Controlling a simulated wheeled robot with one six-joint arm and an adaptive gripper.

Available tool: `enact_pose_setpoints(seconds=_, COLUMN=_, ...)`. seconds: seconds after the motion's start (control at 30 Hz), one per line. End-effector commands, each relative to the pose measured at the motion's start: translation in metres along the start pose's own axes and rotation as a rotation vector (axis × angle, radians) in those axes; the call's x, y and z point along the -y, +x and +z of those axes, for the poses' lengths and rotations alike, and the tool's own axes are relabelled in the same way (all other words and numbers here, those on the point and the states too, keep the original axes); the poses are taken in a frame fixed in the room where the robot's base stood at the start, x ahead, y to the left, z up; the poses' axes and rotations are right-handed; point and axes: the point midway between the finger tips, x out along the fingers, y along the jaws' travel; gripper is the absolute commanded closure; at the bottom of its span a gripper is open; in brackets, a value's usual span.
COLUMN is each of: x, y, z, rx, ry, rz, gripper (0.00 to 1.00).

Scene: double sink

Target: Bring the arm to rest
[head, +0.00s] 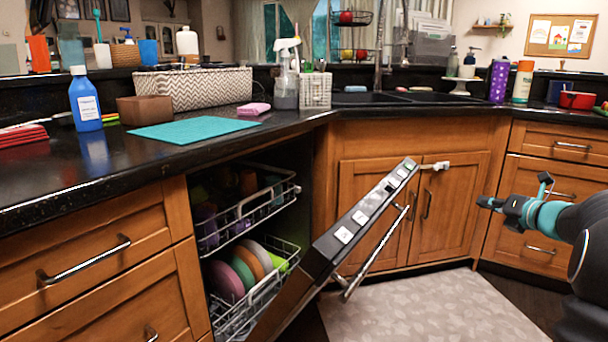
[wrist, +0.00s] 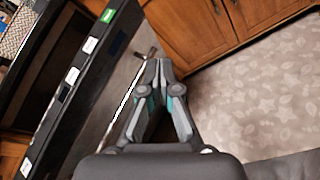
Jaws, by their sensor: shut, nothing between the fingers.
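My gripper (head: 486,202) is at the right of the head view, apart from everything, in front of the wooden sink cabinet. In the wrist view my gripper (wrist: 158,64) has its fingertips together with nothing between them. The dishwasher door (head: 345,228) hangs partly open, tilted, left of my gripper. Its black top edge and silver handle also show in the wrist view, where the door (wrist: 75,80) lies to the left of the fingers.
The lower dishwasher rack (head: 265,292) holds several plates; the upper rack (head: 250,215) holds dishes. A patterned mat (head: 430,310) covers the floor below my gripper. A white latch (head: 436,165) sits on the sink cabinet (head: 375,170). The dark counter (head: 120,165) carries bottles and boxes.

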Motion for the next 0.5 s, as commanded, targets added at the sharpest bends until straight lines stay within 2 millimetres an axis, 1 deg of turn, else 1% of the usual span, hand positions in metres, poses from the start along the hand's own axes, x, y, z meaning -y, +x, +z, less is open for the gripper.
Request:
enact_pose_setpoints(seconds=0.03, x=0.011, y=-0.004, z=0.008, rx=0.066, ry=0.112, rz=-0.066, gripper=1.00)
enact_pose_setpoints(seconds=0.13, x=0.032, y=-0.016, z=0.020, rx=0.211, ry=0.364, rz=-0.192, gripper=1.00)
enact_pose_setpoints(seconds=0.2, x=0.042, y=-0.027, z=0.023, rx=0.314, ry=0.541, rz=-0.269, gripper=1.00)
enact_pose_setpoints(seconds=0.27, x=0.049, y=-0.040, z=0.021, rx=0.403, ry=0.696, rz=-0.329, gripper=1.00)
enact_pose_setpoints(seconds=0.37, x=0.054, y=-0.062, z=0.009, rx=0.549, ry=0.953, rz=-0.420, gripper=1.00)
enact_pose_setpoints(seconds=0.47, x=0.051, y=-0.087, z=-0.015, rx=0.690, ry=1.214, rz=-0.502, gripper=1.00)
enact_pose_setpoints(seconds=0.5, x=0.048, y=-0.098, z=-0.029, rx=0.743, ry=1.317, rz=-0.534, gripper=1.00)
